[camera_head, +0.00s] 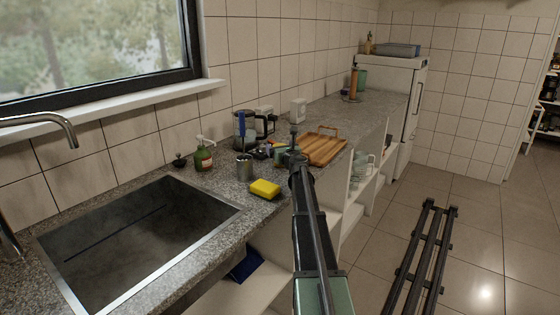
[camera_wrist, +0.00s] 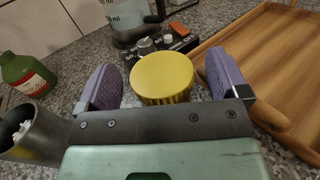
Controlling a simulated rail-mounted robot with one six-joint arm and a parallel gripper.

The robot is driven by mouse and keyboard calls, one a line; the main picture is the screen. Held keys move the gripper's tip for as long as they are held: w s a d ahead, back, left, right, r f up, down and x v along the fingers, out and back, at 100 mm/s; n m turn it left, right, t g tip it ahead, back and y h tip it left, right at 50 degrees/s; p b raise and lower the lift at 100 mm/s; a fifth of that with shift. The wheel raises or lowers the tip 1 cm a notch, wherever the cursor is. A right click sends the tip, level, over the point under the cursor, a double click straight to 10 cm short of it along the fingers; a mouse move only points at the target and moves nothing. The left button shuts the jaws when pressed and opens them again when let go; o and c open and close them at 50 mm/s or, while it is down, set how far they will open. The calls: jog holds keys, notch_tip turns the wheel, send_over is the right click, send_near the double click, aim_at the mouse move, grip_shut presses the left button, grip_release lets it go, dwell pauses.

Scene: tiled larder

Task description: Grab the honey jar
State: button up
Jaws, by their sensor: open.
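A jar with a round, ribbed yellow lid (camera_wrist: 162,76), which looks like the honey jar, stands on the counter in the wrist view. I see mostly its lid; its body is largely hidden below the lid and behind my gripper's palm. My gripper (camera_wrist: 164,80) is open, with one purple finger pad on the left of the lid and one on the right. In the head view my gripper (camera_head: 288,153) is over the counter beside the wooden tray, and I cannot make out the jar there.
A wooden tray (camera_head: 325,148) lies close on the right. A metal canister (camera_wrist: 32,138) and green bottle (camera_wrist: 25,73) stand left. A black device with buttons (camera_wrist: 172,42) and a glass jug (camera_wrist: 125,18) are behind the jar. A yellow sponge (camera_head: 265,188) lies near the sink (camera_head: 140,240).

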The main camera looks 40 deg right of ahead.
jog(key=shift+x, duration=0.8)
jog(key=shift+s, duration=0.1)
jog(key=c, duration=1.5)
jog(key=shift+o, duration=0.2)
jog(key=shift+r, duration=0.15)
notch_tip(320, 180, up, 20)
jog(key=p, duration=2)
